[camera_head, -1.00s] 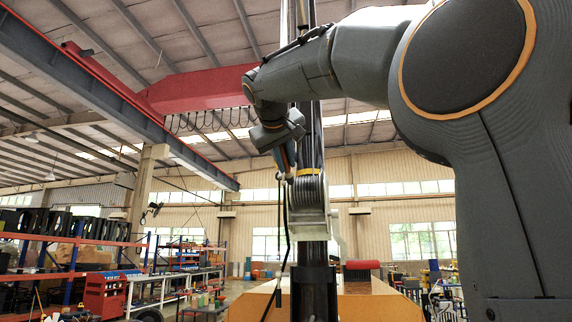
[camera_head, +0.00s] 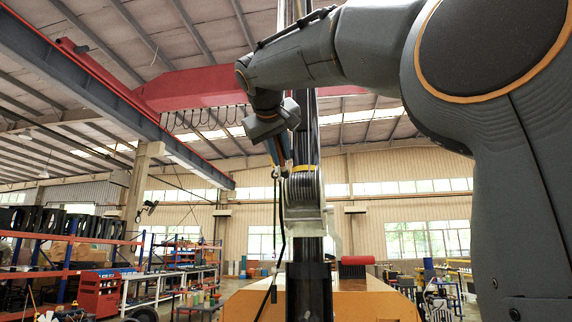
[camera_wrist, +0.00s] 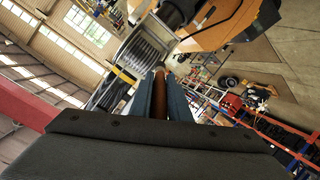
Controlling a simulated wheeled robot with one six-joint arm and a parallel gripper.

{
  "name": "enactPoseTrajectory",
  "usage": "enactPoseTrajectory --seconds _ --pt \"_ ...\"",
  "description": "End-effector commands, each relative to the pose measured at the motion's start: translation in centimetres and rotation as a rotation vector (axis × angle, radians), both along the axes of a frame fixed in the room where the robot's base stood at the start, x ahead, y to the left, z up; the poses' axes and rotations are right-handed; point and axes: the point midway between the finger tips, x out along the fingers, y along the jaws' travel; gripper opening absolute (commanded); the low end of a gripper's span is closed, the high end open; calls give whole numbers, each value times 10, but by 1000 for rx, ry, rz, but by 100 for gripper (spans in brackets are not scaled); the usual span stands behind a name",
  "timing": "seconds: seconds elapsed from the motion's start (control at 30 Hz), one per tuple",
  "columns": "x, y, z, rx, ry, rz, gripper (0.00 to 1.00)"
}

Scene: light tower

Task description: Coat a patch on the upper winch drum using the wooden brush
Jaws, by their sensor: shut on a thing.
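The upper winch drum (camera_head: 303,188) is a grey ribbed spool mounted on the dark upright mast, with a yellow band at its top. It also shows in the wrist view (camera_wrist: 146,50). My gripper (camera_head: 279,160) points down at the drum's upper left side. In the wrist view my gripper (camera_wrist: 162,100) has its two blue-grey fingers shut on the brown wooden brush (camera_wrist: 158,82). The brush reaches away from the fingers toward the drum. Its bristle end is hard to make out, and I cannot tell if it touches the drum.
The dark mast (camera_head: 309,280) rises from an orange body (camera_head: 355,303). A black cable (camera_head: 281,240) hangs left of the drum. A red crane beam (camera_head: 205,88) crosses behind. Shelves with stored goods (camera_head: 60,235) stand at the left. Open air lies left of the mast.

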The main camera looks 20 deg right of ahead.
Motion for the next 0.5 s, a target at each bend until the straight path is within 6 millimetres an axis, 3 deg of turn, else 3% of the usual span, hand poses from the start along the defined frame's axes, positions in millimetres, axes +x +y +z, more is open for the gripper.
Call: enactPoseTrajectory --seconds 0.23,0.5 --pt "9 -7 0 -2 -4 0 0" --pt "32 -23 0 -7 -16 9 0"
